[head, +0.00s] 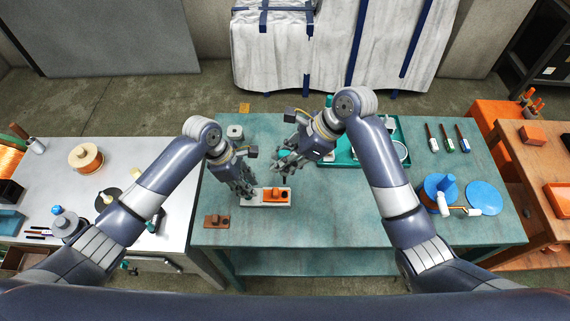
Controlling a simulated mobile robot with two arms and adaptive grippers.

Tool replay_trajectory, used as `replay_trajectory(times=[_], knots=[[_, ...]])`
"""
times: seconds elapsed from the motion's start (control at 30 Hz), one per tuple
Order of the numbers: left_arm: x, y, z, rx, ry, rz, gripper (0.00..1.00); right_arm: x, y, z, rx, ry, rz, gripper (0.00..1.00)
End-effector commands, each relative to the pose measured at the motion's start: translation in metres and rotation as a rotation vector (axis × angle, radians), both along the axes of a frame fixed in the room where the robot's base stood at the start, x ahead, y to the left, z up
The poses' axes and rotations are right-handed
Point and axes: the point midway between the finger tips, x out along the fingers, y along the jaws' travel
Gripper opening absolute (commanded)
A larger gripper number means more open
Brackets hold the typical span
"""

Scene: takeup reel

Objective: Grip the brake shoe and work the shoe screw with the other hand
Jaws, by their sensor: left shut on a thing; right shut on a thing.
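An orange block (275,195), which I take for the brake shoe, sits on a light grey base near the middle of the teal table. It has a small raised part and a dark spot at its right end. My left gripper (249,193) is shut at the left end of this block; its fingers hide the contact. My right gripper (277,169) is above and behind the block, apart from it. It is shut on a small teal thing (285,155), mostly hidden by the fingers. I cannot make out the shoe screw.
A brown block (216,221) lies at the table's front left. A white-grey round part (235,132) stands behind my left gripper. A teal tray (372,157) is at the back right. Blue discs (484,198) and several markers (448,138) lie right. The front middle is clear.

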Motion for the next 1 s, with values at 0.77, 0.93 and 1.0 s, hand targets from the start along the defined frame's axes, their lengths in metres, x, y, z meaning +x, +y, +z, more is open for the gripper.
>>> replay_trajectory(times=[0.77,0.93,1.0], knots=[[0.0,0.0,0.0,0.001,0.001,0.0,0.44,0.0,0.0,0.004,0.001,-0.001,-0.001,0.0],[0.0,0.002,0.007,0.0,-0.001,-0.001,0.44,0.0,0.0,0.003,0.001,-0.001,-0.001,0.0],[0.001,0.005,0.015,0.0,-0.002,0.0,0.44,0.0,0.0,0.004,0.001,-0.001,-0.001,0.0]])
